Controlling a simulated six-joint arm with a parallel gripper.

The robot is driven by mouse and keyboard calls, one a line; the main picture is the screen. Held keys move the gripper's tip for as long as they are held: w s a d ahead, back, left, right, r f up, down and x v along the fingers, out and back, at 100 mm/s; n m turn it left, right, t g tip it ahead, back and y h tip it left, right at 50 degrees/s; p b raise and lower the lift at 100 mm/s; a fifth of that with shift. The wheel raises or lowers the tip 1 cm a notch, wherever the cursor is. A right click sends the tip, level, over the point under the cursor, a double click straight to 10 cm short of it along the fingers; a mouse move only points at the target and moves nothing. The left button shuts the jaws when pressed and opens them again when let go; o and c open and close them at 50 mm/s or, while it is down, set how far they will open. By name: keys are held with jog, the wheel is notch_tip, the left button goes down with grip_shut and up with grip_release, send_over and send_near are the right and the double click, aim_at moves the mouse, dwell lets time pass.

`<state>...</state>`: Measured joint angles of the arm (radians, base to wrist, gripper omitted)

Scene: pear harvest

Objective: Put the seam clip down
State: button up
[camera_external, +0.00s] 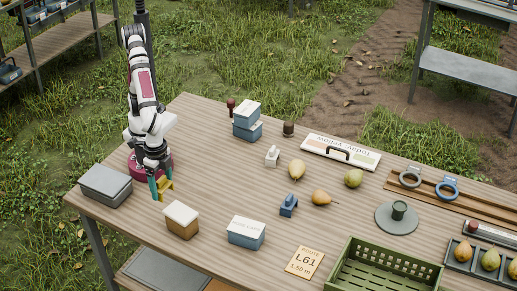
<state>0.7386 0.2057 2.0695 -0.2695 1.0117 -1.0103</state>
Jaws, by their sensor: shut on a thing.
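My gripper (160,187) points down over the left part of the table, its teal fingers shut on a small yellow clip (166,184), which I take to be the seam clip. The clip is partly hidden by the fingers. It is low over the table, between a grey lidded box and a tan box with a white lid. I cannot tell whether it touches the wood. Two similar pieces stand on the table (215,190): a white one (272,157) and a blue one (288,205).
The grey box (105,184) is left of my gripper and the tan box (182,221) is just in front. Bare wood lies right of my gripper.

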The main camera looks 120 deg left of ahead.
aim_at(180, 211)
jog(key=w+f, duration=0.1)
jog(key=w+a+f, duration=0.1)
jog(key=w+f, duration=0.1)
jog(key=w, duration=0.1)
jog(key=shift+a+f, duration=0.1)
jog(key=shift+a, duration=0.3)
jog(key=shift+f, duration=1.75)
jog(key=shift+f, duration=0.1)
jog(key=o, duration=1.2)
notch_tip(180, 211, up, 12)
jog(key=s+a+m, duration=0.2)
jog(key=s+a, duration=0.3)
jog(key=a, duration=0.2)
jog(key=s+a+m+y, duration=0.1)
jog(key=s+a, duration=0.4)
jog(key=a, duration=0.3)
jog(key=s+a+m, duration=0.2)
jog(key=s+a, duration=0.3)
jog(key=a, duration=0.3)
jog(key=shift+a+m+y, duration=0.25)
jog(key=shift+m+y, duration=0.05)
jog(key=shift+y, duration=0.1)
